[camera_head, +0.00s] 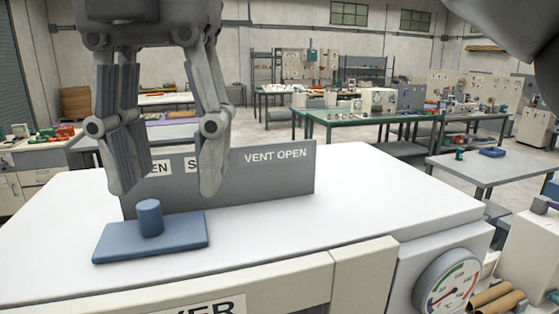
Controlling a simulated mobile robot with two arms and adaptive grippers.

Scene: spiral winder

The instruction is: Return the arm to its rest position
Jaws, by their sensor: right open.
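My right gripper (165,186) hangs from the top left of the head view with its fingers pointing down. Its fingers are spread apart and nothing is between them. Below it, a blue block (180,233) with a short upright blue peg (150,218) sits on the white top of a machine (370,200). The fingertips appear above the peg, and I see no contact. The fingers partly cover a grey sign plate (275,178) reading "VENT OPEN". My left gripper is not in view.
A round dial gauge (447,284) is on the machine's front right. A grey table (495,168) stands to the right, and a green-edged workbench (365,119) stands behind. The right part of the machine top is clear. Brown rolls (496,298) lie at the lower right.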

